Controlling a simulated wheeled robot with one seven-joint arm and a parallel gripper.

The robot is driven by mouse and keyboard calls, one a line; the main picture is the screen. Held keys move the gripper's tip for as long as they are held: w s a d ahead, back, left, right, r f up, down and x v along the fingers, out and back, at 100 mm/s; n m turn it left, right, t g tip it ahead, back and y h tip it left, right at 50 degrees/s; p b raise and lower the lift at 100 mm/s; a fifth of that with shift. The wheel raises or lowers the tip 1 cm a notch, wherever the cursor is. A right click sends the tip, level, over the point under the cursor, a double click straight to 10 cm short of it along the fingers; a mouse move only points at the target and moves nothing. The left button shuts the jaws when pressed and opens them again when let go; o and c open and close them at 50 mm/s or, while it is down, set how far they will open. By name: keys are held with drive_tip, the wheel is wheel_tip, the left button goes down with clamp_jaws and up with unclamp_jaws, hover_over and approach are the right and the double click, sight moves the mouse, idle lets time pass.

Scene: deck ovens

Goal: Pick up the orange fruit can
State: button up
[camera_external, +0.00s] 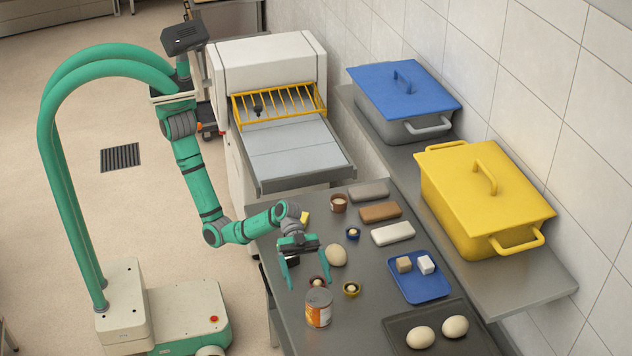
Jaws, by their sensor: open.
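The orange fruit can (318,308) stands upright on the grey metal table, with a metal lid on top and an orange label on its side. My gripper (306,284) hangs above the table just behind the can, fingers pointing down. The fingers are open and spread apart, with nothing held between them. The gap between the fingertips and the can is small in this view; I cannot tell the exact distance or height.
A blue tray (420,291) and a dark tray (400,335) lie right of the can. A yellow lidded bin (485,200) stands on the wall shelf.

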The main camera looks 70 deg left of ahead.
drive_tip(key=y, duration=0.1)
approach(323, 315)
drive_tip(key=shift+s+a+r+m, duration=0.15)
drive_tip(key=shift+a+r+m, duration=0.25)
drive_tip(key=shift+a, duration=0.1)
drive_tip(key=x, duration=1)
drive_tip(key=shift+d+f, duration=0.25)
drive_tip(key=shift+f, duration=0.05)
